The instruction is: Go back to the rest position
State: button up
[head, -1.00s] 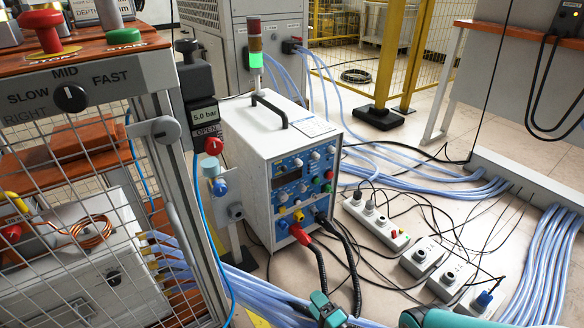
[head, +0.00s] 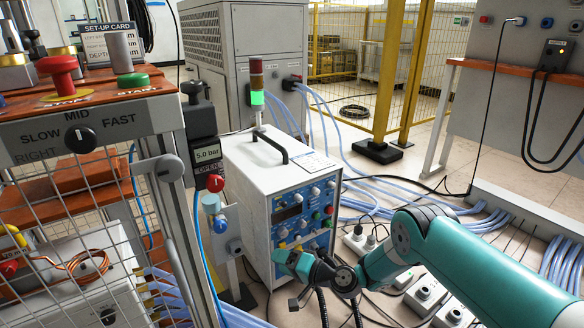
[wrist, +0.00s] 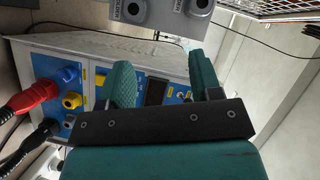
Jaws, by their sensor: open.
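My gripper (head: 290,282) is in front of the lower blue panel of the white power unit (head: 262,170) in the head view, with my teal arm reaching in from the lower right. In the wrist view my gripper (wrist: 160,75) has its two teal fingers apart, with nothing seen held between them. The panel (wrist: 78,85) lies behind the fingers. A red plug (wrist: 34,96) and a black plug sit in it at the left. The gripper hides the panel's lower sockets in the head view.
The caged bench with the copper coil (head: 85,265) stands at left, beside a valve column with a gauge (head: 207,153) reading 5.0 bar. The lamp stack (head: 257,98) shows green. Power strips (head: 425,290) and blue hoses (head: 400,190) cover the floor at right.

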jog(key=s+d+r+n+g+h, duration=0.1)
jog(key=s+r+n+g+h, duration=0.2)
jog(key=r, duration=1)
jog(key=s+d+r+n+g, duration=0.1)
jog(key=s+r+n+g, duration=0.25)
jog(key=r, duration=0.85)
jog(key=s+d+r+n+g+h, duration=0.1)
jog(key=s+d+r+h, duration=0.15)
jog(key=s+d, duration=0.45)
jog(key=s+d+r+h, duration=0.2)
jog(key=s+d+r, duration=0.15)
jog(key=s, duration=0.85)
jog(key=s+d+r+n+g+h, duration=0.1)
jog(key=s+d+r+h, duration=0.3)
jog(key=s, duration=0.5)
notch_tip(320, 180, up, 36)
jog(key=y+p, duration=0.1)
jog(key=p, duration=3.6)
jog(key=shift+s+d+r, duration=0.15)
jog(key=shift+d+r, duration=0.1)
jog(key=shift+d, duration=0.15)
jog(key=shift+t, duration=0.25)
